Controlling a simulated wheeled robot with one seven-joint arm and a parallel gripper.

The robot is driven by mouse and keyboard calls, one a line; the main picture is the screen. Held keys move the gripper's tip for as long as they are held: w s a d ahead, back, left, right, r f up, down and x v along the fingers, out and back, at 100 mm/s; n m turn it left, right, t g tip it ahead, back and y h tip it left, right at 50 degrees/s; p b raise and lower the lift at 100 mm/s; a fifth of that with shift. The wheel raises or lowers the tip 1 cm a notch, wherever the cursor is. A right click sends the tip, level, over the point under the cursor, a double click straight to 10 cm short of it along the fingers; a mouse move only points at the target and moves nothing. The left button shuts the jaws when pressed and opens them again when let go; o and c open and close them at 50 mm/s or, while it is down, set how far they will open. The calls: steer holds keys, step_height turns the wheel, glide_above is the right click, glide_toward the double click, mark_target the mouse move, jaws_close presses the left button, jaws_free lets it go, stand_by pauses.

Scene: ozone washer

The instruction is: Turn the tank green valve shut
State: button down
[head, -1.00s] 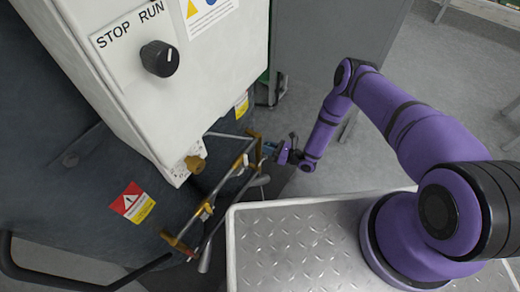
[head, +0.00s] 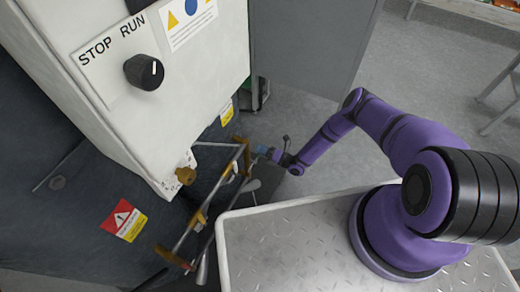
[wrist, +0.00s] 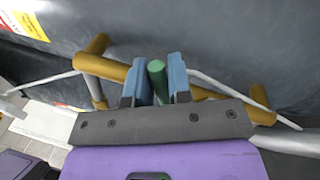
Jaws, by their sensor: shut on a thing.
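The green valve handle (wrist: 156,82) is a short green rod in the wrist view, in front of a brass-coloured pipe (wrist: 205,92). My gripper (wrist: 161,78) has its two blue fingers on either side of the handle and is shut on it. In the head view my gripper (head: 262,150) is at the right side of the brass and grey pipe frame on the tank. The green handle is too small or hidden to make out there.
A white control box with a black STOP/RUN knob (head: 144,72) overhangs the pipes. A brass fitting (head: 185,175) sits below it. The dark tank (head: 75,190) carries a red and yellow warning label (head: 124,220).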

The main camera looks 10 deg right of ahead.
steer(key=shift+w+d+f+m+t+h, duration=0.2)
steer(key=shift+f+m, duration=0.25)
steer(key=shift+m, duration=0.5)
steer(key=shift+s+a+f+m+t+h, duration=0.1)
steer(key=shift+f+m+t, duration=0.35)
steer(key=shift+m, duration=0.55)
steer(key=shift+w+d+f+m+t+h, duration=0.15)
steer(key=shift+f+m, duration=0.35)
steer(key=shift+m, duration=0.45)
steer(key=shift+s, duration=0.1)
steer(key=c, duration=1.1)
jaws_free()
steer(key=r, duration=0.3)
steer(key=shift+s+d+r, duration=0.1)
steer(key=shift+s+r, duration=0.2)
steer(key=s, duration=0.5)
steer(key=s+d+r, duration=0.1)
steer(key=s, duration=0.4)
steer(key=s+d, duration=0.1)
steer(key=s, duration=0.4)
steer(key=shift+s+r, duration=0.1)
steer(key=shift+r, duration=0.05)
